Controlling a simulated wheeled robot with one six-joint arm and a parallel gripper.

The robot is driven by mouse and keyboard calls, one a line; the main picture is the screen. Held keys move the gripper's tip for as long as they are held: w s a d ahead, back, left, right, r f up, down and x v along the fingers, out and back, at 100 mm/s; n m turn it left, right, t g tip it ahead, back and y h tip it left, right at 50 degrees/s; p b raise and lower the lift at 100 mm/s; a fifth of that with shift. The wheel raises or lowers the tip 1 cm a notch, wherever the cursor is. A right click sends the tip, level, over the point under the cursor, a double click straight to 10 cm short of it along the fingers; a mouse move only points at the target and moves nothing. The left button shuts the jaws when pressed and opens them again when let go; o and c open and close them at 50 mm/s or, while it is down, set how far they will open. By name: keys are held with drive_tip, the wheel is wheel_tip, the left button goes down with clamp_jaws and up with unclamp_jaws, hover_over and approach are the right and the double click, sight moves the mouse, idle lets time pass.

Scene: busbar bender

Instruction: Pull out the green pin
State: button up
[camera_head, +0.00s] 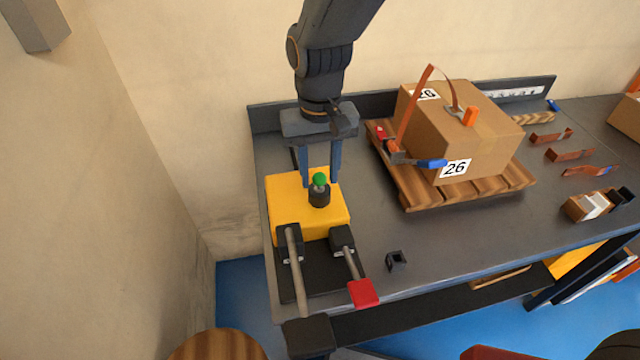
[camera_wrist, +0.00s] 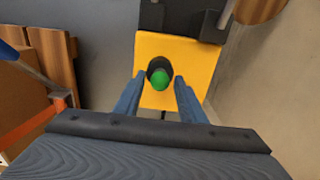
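The green pin (camera_head: 320,180) has a round green head and sits in a black collar on top of the yellow block of the busbar bender (camera_head: 290,205). In the wrist view the green pin (camera_wrist: 160,81) shows between the finger ends, a little beyond them. My gripper (camera_head: 321,182) points down over the yellow block, with its two blue fingers apart. In the wrist view my gripper (camera_wrist: 157,82) is open, one finger to each side of the pin, with gaps between. I cannot tell how deep the fingertips reach beside the pin.
A cardboard box (camera_head: 460,130) marked 26 sits on a wooden pallet (camera_head: 420,195) right of the bender. The bender's rods and red handle (camera_head: 363,293) extend toward the front. A small black part (camera_head: 397,261) lies nearby. Copper strips (camera_head: 570,154) lie at right. A wall stands left.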

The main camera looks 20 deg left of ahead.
drive_tip(key=shift+p, duration=0.35)
idle(0.4)
clamp_jaws()
